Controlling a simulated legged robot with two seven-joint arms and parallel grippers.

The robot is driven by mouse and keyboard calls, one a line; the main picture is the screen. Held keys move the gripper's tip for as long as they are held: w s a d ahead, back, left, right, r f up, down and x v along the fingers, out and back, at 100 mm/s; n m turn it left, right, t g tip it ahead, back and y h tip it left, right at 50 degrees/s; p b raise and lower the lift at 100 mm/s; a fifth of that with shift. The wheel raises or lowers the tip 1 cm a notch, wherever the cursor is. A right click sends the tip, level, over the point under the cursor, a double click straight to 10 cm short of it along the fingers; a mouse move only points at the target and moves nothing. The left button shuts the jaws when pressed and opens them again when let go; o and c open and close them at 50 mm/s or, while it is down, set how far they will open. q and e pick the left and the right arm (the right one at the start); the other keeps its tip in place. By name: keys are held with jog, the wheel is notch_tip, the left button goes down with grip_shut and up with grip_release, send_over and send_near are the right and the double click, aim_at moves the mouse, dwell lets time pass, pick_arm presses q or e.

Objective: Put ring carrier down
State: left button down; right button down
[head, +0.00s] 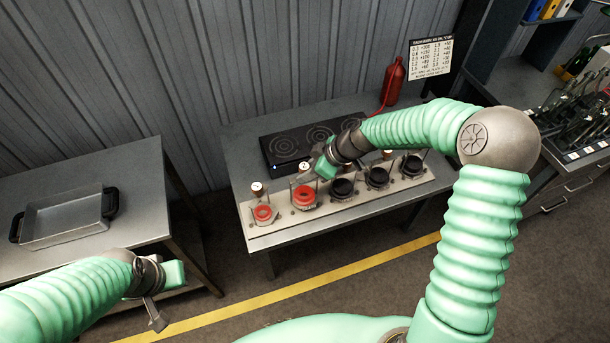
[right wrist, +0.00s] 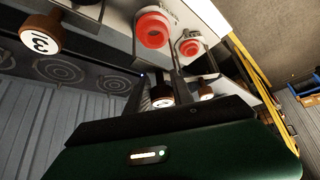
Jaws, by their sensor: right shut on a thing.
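The ring carrier shows in the head view as a wooden knob (head: 304,166) on thin rods above the second red ring (head: 304,196). My right gripper (head: 318,168) is at this carrier and shut on it. In the right wrist view a wooden-sided knob (right wrist: 162,97) sits at the fingers, and two red rings show beyond, the nearer one (right wrist: 153,28) larger. Whether the carrier touches its mould is hard to tell. Another red ring (head: 263,213) sits at the left end of the row. My left gripper (head: 157,300) is far left of the row, apparently empty.
Several black moulds (head: 377,177) continue the row rightward on a pale strip (head: 270,237). A grey tray (head: 65,218) stands on the left table. A knob marked 3 (right wrist: 40,34) is close in the wrist view.

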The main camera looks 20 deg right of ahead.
jog(key=shift+w+d, duration=0.1)
jog(key=shift+w, duration=0.25)
notch_tip(320, 180, down, 2)
jog(key=shift+f+p, duration=0.2)
jog(key=shift+p, duration=0.35)
jog(key=shift+a+f, duration=0.2)
jog(key=shift+f, duration=0.15)
jog(key=shift+a+f, duration=0.2)
jog(key=shift+a, duration=0.05)
jog(key=c, duration=1.4)
grip_release()
jog(key=shift+s, duration=0.1)
jog(key=shift+o, duration=1.3)
jog(key=shift+d, duration=0.2)
pick_arm(q)
jog(key=shift+d+r, duration=0.3)
jog(key=shift+r, duration=0.45)
pick_arm(e)
jog(key=shift+o, duration=0.2)
jog(key=shift+d, duration=0.25)
